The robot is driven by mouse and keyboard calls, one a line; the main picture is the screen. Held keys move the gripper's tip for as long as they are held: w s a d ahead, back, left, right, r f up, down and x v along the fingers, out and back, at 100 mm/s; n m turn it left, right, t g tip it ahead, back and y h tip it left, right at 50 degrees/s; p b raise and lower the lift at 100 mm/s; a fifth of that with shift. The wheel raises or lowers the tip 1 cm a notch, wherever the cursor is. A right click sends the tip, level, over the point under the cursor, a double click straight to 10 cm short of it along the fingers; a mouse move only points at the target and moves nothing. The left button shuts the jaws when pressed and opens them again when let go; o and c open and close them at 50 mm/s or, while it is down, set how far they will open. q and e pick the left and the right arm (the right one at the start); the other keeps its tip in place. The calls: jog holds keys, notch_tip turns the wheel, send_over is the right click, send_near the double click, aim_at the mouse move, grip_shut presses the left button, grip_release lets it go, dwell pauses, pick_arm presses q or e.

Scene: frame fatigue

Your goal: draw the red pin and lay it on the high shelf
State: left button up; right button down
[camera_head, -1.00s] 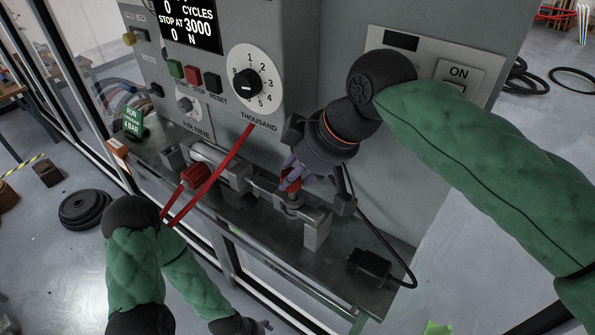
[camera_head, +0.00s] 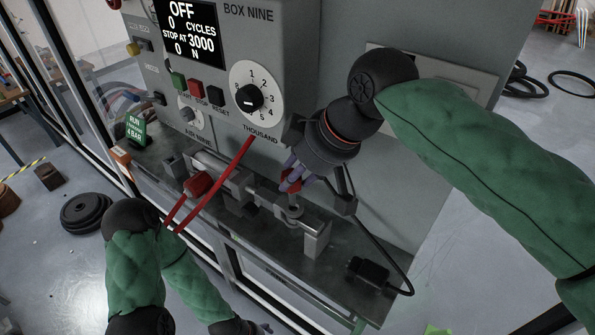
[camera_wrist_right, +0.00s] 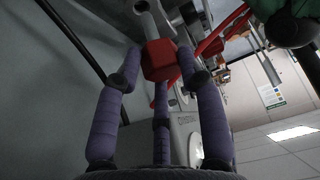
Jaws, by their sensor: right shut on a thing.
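My right gripper (camera_head: 291,174) is shut on the red pin (camera_head: 293,181), above the metal clamp fixture (camera_head: 316,233) on the bench of the grey test box. In the right wrist view, the purple fingers of my right gripper (camera_wrist_right: 162,80) close around the red head of the pin (camera_wrist_right: 160,60), and a grey metal part shows beyond it. I cannot tell whether the pin's lower end is still inside the fixture. My left gripper (camera_head: 264,328) is partly cut off at the bottom edge, low and away from the fixture. I cannot pick out the high shelf.
A red bar frame (camera_head: 218,186) slants up in front of the bench, left of the pin. A red cylinder (camera_head: 198,184) lies behind it. The box front carries a dial (camera_head: 250,96) and a display (camera_head: 186,27). A black cable block (camera_head: 370,272) sits at the bench's right end.

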jog(key=shift+r, duration=0.25)
jog(key=shift+r, duration=0.1)
jog(key=shift+r+p, duration=1)
jog(key=shift+r, duration=0.05)
jog(key=shift+s+r+p, duration=0.1)
jog(key=shift+r+p, duration=0.3)
jog(key=shift+r, duration=0.6)
jog(key=shift+f, duration=0.25)
jog(key=shift+d+f+b, duration=0.15)
jog(key=shift+f+b, duration=0.8)
jog(key=shift+b, duration=0.1)
jog(key=shift+a+f+b, duration=0.25)
jog(key=shift+f+b, duration=0.25)
jog(key=shift+b, duration=0.05)
jog(key=shift+d, duration=0.1)
